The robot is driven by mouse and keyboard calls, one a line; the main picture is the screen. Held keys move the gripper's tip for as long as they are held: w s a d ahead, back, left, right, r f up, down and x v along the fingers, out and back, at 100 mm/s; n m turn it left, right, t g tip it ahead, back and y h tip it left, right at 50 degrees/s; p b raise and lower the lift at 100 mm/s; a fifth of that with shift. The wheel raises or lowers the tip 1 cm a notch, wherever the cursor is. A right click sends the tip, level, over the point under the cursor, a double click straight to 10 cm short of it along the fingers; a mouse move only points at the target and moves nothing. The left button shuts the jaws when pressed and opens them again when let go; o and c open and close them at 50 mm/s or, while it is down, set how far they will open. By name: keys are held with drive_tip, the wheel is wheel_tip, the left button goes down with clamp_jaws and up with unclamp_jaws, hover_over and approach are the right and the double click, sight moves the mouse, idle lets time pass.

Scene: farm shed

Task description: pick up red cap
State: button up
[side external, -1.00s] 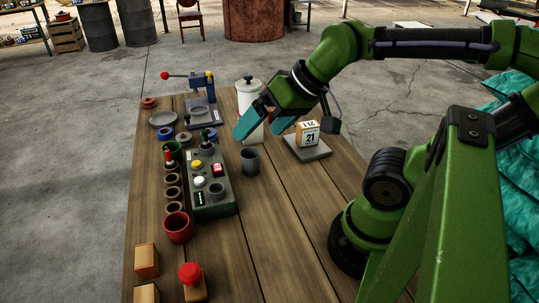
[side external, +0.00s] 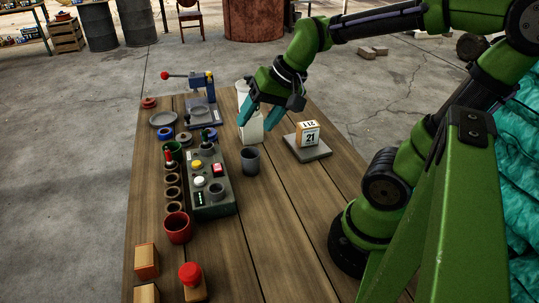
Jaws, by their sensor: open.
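A red, rounded cap (side external: 190,274) sits on top of a small wooden block (side external: 196,293) at the front of the wooden table. My gripper (side external: 255,125) has teal fingers, apart and empty, pointing down in front of the white canister (side external: 252,132). It is well behind and to the right of the cap on the block. The canister's top is partly hidden by my gripper.
A control box (side external: 208,183) with buttons and a red mug (side external: 178,228) stand left of centre. A cube calendar (side external: 308,134) sits on a grey base to the right. The table's front right is clear.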

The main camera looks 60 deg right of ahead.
drive_tip(key=w+d+f+m+g+h, duration=0.1)
drive_tip(key=w+d+f+m, duration=0.15)
drive_tip(key=d+m, duration=0.9)
drive_tip(key=w+d+f+m+h, duration=0.1)
drive_tip(key=w+d+m+h, duration=0.15)
drive_tip(key=d+m, duration=0.85)
drive_tip(key=w+d+f+m+g+h, duration=0.15)
drive_tip(key=w+d+m, duration=0.25)
drive_tip(key=d+m, duration=0.65)
drive_tip(key=shift+m+t+y, duration=0.4)
drive_tip(key=shift+m+t, duration=0.05)
drive_tip(key=shift+m, duration=0.35)
drive_tip(key=x, duration=0.3)
drive_tip(key=a+x, duration=0.1)
drive_tip(key=x, duration=0.7)
drive_tip(key=shift+s+a+f, duration=0.1)
drive_tip(key=shift+a+f, duration=0.1)
drive_tip(key=shift+a, duration=0.1)
drive_tip(key=shift+w+x, duration=0.15)
drive_tip(key=shift+x, duration=1.3)
drive_tip(key=shift+w+x, duration=0.15)
drive_tip(key=shift+x, duration=1.3)
drive_tip(key=shift+r, duration=0.15)
drive_tip(key=shift+c, duration=0.4)
clamp_jaws()
